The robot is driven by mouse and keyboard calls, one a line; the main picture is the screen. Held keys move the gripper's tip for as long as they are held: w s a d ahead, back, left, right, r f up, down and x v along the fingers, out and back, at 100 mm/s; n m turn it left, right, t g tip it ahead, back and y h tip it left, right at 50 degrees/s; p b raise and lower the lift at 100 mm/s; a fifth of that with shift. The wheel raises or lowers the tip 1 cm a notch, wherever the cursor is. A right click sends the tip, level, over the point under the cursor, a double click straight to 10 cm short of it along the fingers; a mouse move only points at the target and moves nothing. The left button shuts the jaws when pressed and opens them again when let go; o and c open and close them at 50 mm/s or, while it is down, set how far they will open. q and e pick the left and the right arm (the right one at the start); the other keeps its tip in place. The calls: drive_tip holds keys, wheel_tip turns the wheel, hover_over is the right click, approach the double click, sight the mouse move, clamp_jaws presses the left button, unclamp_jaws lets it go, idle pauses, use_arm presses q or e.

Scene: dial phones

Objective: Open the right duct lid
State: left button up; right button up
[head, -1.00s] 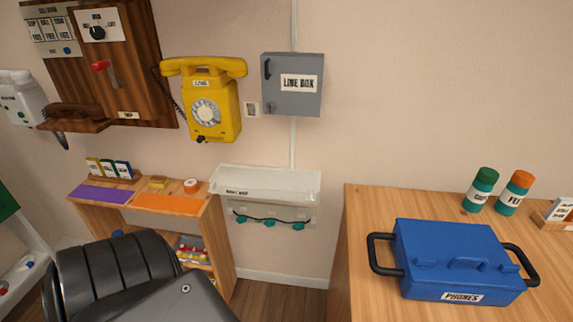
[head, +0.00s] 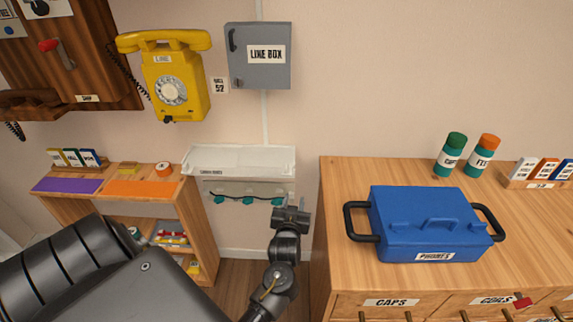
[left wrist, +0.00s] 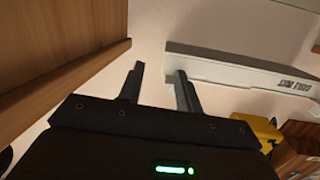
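A white wall duct (head: 246,189) hangs below the grey line box, between the shelf and the bench. A dark cord with teal clips runs along the duct's front. My left gripper (head: 298,208) is by the duct's right end, a little below the lid. In the left wrist view the two fingers (left wrist: 159,69) stand apart with nothing between them, and the lid (left wrist: 232,73) is just right of them. I cannot tell whether a finger touches it. My right gripper is out of view.
A wooden bench (head: 318,240) stands close right of my left gripper, with a blue case (head: 430,222) on it. A small shelf (head: 200,225) is left of the duct. The yellow phone (head: 172,85) and grey line box (head: 259,58) hang above.

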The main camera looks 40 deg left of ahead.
use_arm(q)
drive_tip(key=n+y, duration=0.2)
approach(286, 164)
drive_tip(key=x, duration=1.1)
drive_tip(key=shift+f+p, duration=0.15)
drive_tip(key=shift+p, duration=0.2)
clamp_jaws()
